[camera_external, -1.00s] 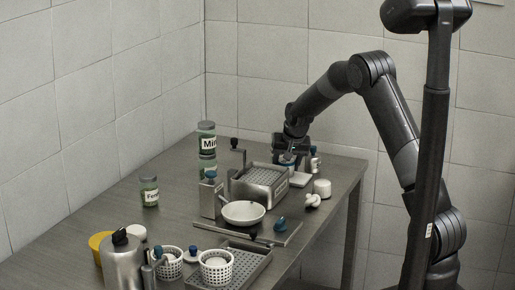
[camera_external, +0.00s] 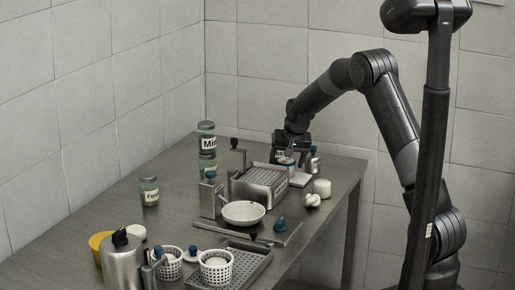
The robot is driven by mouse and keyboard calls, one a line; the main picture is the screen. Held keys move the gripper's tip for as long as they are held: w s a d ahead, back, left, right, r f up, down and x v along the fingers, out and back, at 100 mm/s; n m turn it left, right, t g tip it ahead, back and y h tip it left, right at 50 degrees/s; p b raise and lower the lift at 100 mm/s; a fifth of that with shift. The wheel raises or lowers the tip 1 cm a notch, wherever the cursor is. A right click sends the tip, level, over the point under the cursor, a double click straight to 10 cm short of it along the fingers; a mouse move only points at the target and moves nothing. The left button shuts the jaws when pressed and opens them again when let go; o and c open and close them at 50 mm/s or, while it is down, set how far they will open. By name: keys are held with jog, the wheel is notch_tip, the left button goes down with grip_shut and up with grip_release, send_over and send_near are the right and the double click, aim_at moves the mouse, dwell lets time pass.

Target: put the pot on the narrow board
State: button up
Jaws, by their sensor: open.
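My gripper (camera_external: 289,157) is open and low at the far end of the table, pointing down. A small round pot with a blue band (camera_external: 287,162) is right at its fingertips. The fingers partly hide this pot, and I cannot tell whether they touch it. The pot appears to be on or beside a pale flat block (camera_external: 300,180). A long narrow board (camera_external: 286,241) lies nearer the front, past the metal box.
A metal box with a perforated top (camera_external: 259,187) and crank stands left of my gripper. A white cylinder (camera_external: 322,187) is to the right. White perforated baskets (camera_external: 216,272), a tray (camera_external: 252,262) and a steel canister (camera_external: 123,266) crowd the front.

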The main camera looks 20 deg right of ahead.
jog(key=s+d+r, duration=0.2)
jog(key=s+r, duration=0.5)
jog(key=r, duration=0.2)
jog(key=s+d+r, duration=0.2)
jog(key=s+r, duration=0.5)
jog(key=r, duration=0.1)
jog(key=s+d+r+n, duration=0.1)
jog(key=s+d, duration=0.1)
jog(key=s, duration=1.3)
jog(key=s+d+r+n, duration=0.1)
jog(key=s+d+n, duration=0.1)
jog(key=s, duration=1.4)
jog(key=shift+s+d+t, duration=0.25)
jog(key=shift+d+t, duration=0.15)
jog(key=shift+d, duration=0.15)
